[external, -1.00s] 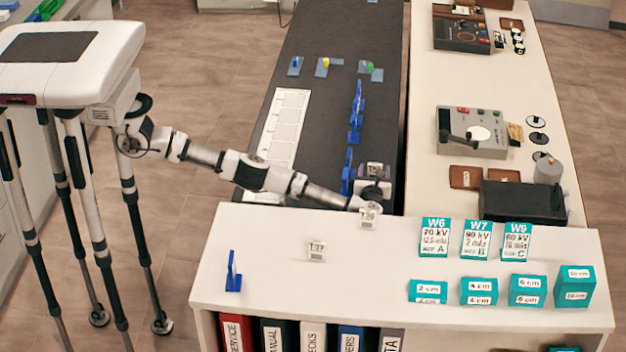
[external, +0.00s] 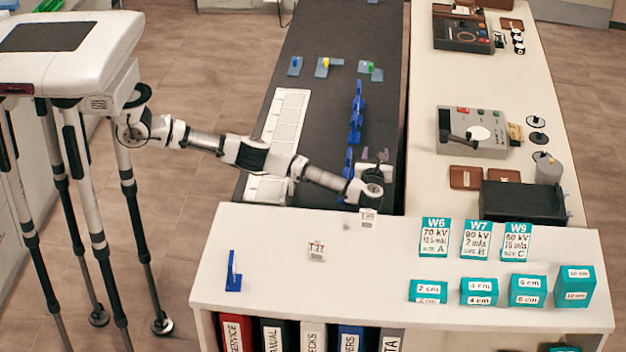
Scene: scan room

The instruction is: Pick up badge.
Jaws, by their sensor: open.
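One tag (external: 317,251), with dark print that seems to read T.27, lies left of the middle. Which one the task means by badge, I cannot tell. My gripper (external: 374,156) is open beyond that far edge, over the near end of the dark counter. Its fingers point away from the camera, and my wrist hides part of it. I see nothing clearly held between them.
Blue upright stands (external: 357,112) line the dark counter (external: 335,30) beside my gripper. Another blue stand (external: 233,272) is on the white shelf top (external: 290,290). Teal cards (external: 435,238) and teal blocks (external: 478,291) fill its right side. The shelf's front left is mostly clear.

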